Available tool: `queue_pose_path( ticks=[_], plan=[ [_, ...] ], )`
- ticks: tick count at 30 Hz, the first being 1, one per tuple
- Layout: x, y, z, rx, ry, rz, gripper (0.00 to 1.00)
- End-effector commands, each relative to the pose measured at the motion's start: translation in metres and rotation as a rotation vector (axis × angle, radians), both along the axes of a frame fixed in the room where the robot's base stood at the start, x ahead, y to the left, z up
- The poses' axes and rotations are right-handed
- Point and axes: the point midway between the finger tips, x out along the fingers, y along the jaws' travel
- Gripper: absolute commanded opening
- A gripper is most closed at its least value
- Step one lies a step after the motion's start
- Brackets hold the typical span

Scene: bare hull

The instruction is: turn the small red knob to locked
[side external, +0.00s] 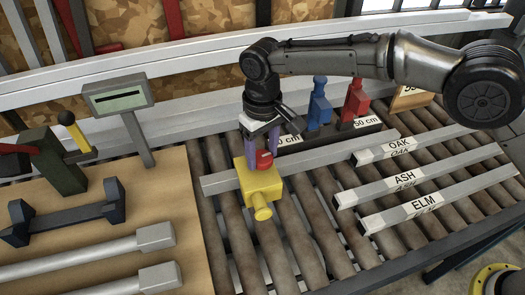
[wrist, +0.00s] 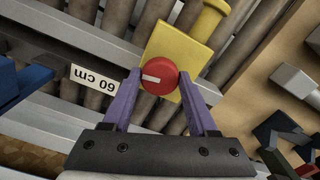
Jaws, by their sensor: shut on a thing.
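The small red knob (wrist: 160,76) sits on a yellow block (wrist: 180,45) with a round yellow stub. A white line on the knob's face shows in the wrist view. My gripper (side external: 264,150) reaches down from above with purple fingers. In the wrist view my gripper (wrist: 159,82) has one finger on each side of the knob and is shut on it. No locked marking is readable.
Bars labelled OAK (side external: 375,150), ASH (side external: 380,188) and ELM (side external: 400,214) lie on the rollers to the right. Blue (side external: 319,105) and red (side external: 355,100) clamp-like pieces stand behind. A wooden bench (side external: 100,245) with tools is at left, beside a display post (side external: 120,98).

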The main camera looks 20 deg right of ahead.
Motion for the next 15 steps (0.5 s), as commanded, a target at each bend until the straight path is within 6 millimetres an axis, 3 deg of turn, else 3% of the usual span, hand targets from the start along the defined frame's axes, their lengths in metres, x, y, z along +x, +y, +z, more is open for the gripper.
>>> queue_pose_path(
  ticks=[15],
  plan=[
    [-0.0002, 0.0002, 0.0013, 0.000, 0.000, -0.185, 0.03]
  ],
)
